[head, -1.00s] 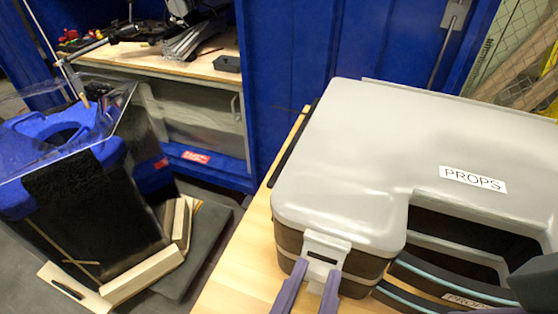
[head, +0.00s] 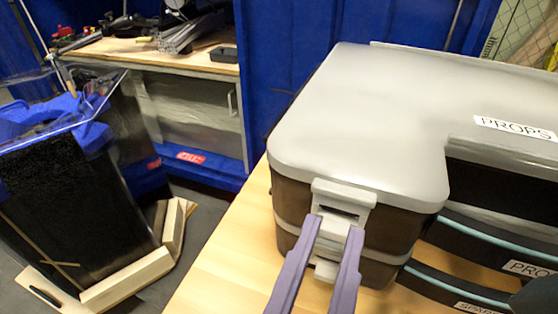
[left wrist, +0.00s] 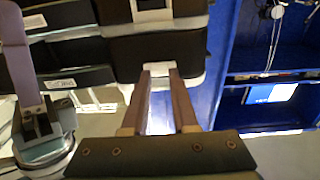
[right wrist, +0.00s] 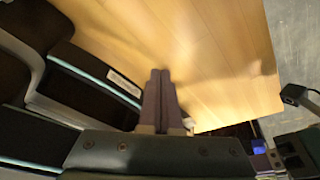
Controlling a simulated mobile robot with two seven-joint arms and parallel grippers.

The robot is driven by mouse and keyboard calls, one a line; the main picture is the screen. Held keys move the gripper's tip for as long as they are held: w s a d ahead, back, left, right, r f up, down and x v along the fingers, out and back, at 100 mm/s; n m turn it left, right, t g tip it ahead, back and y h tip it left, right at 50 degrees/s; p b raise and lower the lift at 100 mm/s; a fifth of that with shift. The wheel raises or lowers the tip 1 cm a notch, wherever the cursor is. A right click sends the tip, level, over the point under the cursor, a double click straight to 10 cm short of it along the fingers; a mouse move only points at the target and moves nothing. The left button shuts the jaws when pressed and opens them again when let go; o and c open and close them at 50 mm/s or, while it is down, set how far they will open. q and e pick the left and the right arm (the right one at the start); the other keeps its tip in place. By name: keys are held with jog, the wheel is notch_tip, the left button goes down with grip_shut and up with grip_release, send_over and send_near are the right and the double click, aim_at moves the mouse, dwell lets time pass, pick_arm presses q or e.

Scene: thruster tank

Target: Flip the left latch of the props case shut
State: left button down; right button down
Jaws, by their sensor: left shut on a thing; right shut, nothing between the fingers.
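The props case (head: 385,110) has a light grey lid that lies closed on its dark brown body, on a wooden table. Its left latch (head: 343,192) is a light grey piece on the front, near the left corner. My left gripper (head: 337,226) comes up from below, with its purple fingers either side of the latch's lower part. In the left wrist view the fingers (left wrist: 160,72) hold a small pale latch piece (left wrist: 187,68) at their tips. My right gripper (right wrist: 160,72) has its fingers together, empty, over the table beside the case.
A dark handle with a teal stripe (head: 490,236) sits at the case front; a lower one is labelled SPARES (head: 478,307). Bare wooden table (head: 225,265) lies left of the case. A black tank with a blue top (head: 75,190) stands further left.

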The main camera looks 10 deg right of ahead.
pick_arm(q)
jog(key=c, duration=0.7)
grip_release()
pick_arm(e)
jog(key=shift+r+p, duration=0.4)
pick_arm(q)
jog(key=v, duration=1)
